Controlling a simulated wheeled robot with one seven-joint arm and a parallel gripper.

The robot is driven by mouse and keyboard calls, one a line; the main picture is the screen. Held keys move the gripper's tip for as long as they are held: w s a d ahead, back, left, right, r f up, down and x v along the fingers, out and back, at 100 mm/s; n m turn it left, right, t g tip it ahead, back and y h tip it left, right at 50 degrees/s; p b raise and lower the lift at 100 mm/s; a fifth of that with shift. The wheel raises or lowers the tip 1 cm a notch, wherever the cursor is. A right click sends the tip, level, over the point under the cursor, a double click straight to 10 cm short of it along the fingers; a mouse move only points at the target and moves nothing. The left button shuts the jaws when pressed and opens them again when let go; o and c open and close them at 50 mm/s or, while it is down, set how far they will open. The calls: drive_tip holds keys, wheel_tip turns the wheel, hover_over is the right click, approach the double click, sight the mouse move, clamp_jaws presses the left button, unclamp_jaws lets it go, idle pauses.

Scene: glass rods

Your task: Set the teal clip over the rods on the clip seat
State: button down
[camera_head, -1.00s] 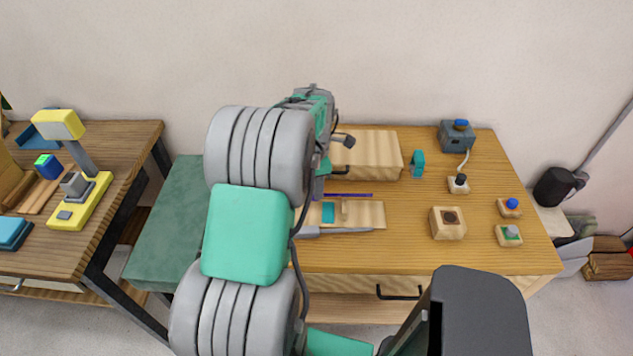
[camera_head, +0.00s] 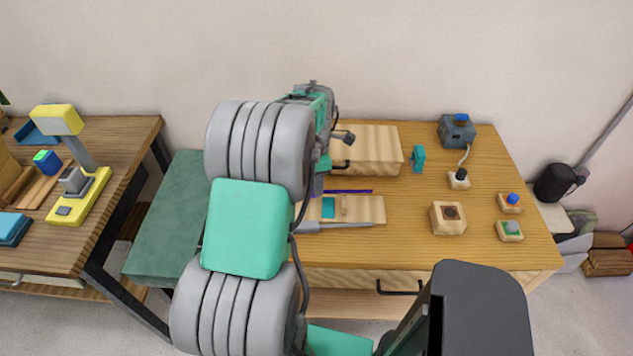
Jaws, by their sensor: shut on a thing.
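The teal clip (camera_head: 418,158) stands on the wooden table, right of a pale wooden box, apart from my gripper. A pale wooden board (camera_head: 365,208) lies near the table's middle, with a teal patch (camera_head: 328,207) and a small wooden peg on it; I cannot tell which part is the clip seat. A thin purple rod (camera_head: 350,191) runs level along the board's back edge. My gripper (camera_head: 317,187), mostly hidden behind my arm, points down at the rod's left end and appears shut on it. A grey tapered rod-like thing (camera_head: 340,225) lies along the board's front edge.
The pale box (camera_head: 367,150) stands behind the board. To the right are a wooden block with a dark hole (camera_head: 448,217), a grey box with a blue knob (camera_head: 457,131) and small button blocks (camera_head: 509,230). Bare table lies between board and block.

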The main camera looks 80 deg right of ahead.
drive_tip(key=shift+f, duration=0.3)
drive_tip(key=shift+f+m+b, duration=0.3)
drive_tip(key=shift+f+b, duration=0.35)
drive_tip(key=shift+f, duration=0.1)
idle(0.6)
drive_tip(key=c, duration=1)
unclamp_jaws()
drive_tip(key=shift+c, duration=0.2)
